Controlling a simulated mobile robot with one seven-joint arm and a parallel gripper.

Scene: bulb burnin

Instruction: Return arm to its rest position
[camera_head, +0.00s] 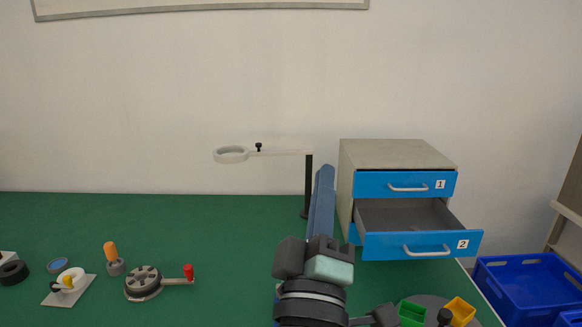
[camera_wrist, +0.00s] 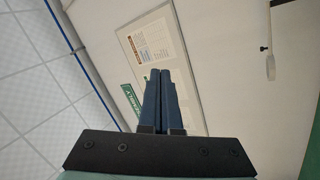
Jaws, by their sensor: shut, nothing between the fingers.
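My gripper (camera_head: 325,173) rises at the middle right of the head view, its long blue fingers pointing up and away in front of the drawer cabinet's left side. In the wrist view the two blue fingers (camera_wrist: 160,74) lie side by side, closed, with nothing between them. The wrist view looks up toward the wall and ceiling. My dark arm links fill the bottom centre of the head view and hide part of the green table (camera_head: 220,225).
A cabinet (camera_head: 395,152) has drawer 1 (camera_head: 375,184) shut and drawer 2 (camera_head: 385,246) pulled open. A ring on a post (camera_head: 308,185) stands left of it. Small yellow (camera_head: 460,311) and green bins (camera_head: 412,314) sit close right of my arm. A crank device (camera_head: 143,281) lies left.

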